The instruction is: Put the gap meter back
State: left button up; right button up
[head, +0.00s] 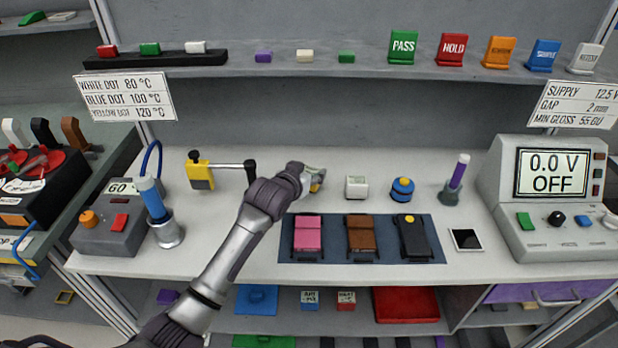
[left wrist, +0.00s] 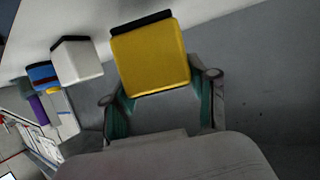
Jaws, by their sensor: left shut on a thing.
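My left gripper (head: 315,180) reaches over the middle of the worktop, just left of a white block. It is shut on a yellow block with a black edge, which I take to be the gap meter. In the left wrist view the yellow gap meter (left wrist: 150,58) sits between the green-padded fingers (left wrist: 160,112). In the head view the gripper hides most of it, and only a bit of yellow shows. I cannot tell whether it touches the worktop. My right gripper is not in view.
The white block (head: 356,187), blue-and-yellow knob (head: 402,189) and purple stick in its holder (head: 455,180) stand to the right. A dark mat (head: 437,252) with three modules lies in front. A yellow-black tool (head: 200,175) stands left.

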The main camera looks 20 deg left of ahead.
pick_arm(q)
notch_tip(320, 180, down, 2)
jog(key=shift+f, duration=0.25)
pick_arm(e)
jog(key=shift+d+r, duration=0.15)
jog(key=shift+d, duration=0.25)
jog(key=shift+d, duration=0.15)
pick_arm(q)
jog(key=o, duration=1.3)
jog(key=shift+f, duration=0.15)
jog(key=v, duration=1.2)
jog(key=shift+a+r, duration=0.1)
jog(key=shift+r, duration=0.15)
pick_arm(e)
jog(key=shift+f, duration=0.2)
